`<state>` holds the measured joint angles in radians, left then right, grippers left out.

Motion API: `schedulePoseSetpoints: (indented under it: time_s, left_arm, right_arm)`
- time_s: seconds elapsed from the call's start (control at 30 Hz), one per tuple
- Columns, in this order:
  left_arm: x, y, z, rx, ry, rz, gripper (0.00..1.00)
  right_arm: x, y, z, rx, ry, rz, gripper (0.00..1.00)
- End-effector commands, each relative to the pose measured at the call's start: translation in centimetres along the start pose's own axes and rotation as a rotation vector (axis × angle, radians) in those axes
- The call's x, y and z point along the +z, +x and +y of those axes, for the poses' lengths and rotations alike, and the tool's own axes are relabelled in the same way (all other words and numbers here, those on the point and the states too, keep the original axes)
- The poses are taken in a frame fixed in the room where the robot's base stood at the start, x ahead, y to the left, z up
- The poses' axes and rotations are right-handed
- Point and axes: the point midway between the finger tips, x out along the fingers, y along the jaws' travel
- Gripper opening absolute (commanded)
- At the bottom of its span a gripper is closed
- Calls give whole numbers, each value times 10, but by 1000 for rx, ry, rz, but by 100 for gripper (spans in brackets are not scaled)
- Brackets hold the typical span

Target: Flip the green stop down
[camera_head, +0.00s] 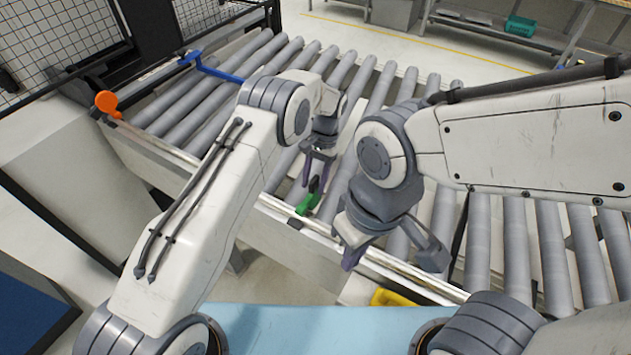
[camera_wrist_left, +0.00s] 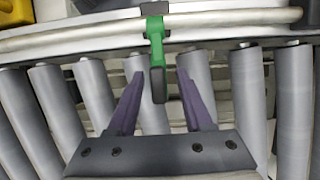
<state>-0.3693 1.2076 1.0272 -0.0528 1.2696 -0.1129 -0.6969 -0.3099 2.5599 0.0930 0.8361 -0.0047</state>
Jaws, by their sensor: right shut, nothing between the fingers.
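The green stop (camera_head: 307,204) is a short green lever with a dark end, mounted at the near rail of the roller conveyor. In the head view it rises at a slant toward my left gripper (camera_head: 315,180). In the left wrist view the green stop (camera_wrist_left: 156,45) hangs down from the rail, its dark end between the two purple fingers. My left gripper is open, with a gap on each side of the stop and no clear contact. My right gripper (camera_head: 352,260) is shut and empty, over the near rail to the right of the stop.
The roller conveyor (camera_head: 375,95) runs across the scene. A blue stop (camera_head: 215,68) and an orange paddle (camera_head: 108,102) are at its left end. A yellow part (camera_head: 395,298) lies by the near rail below my right gripper. A mesh fence (camera_head: 50,40) stands at the left.

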Motion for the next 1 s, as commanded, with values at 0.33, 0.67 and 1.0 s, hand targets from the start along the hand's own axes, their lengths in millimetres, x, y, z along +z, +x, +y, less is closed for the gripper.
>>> schedulePoseSetpoints:
  time_s: [0.33,0.67,1.0]
  left_arm:
    - [-2,-6,1,0,1,5,50]
    - [-3,-67,1,0,1,7,50]
    - [-1,-102,1,0,2,2,50]
  right_arm:
    - [0,5,0,0,0,0,0]
    - [2,34,2,0,5,0,0]
    - [2,38,3,0,7,0,0]
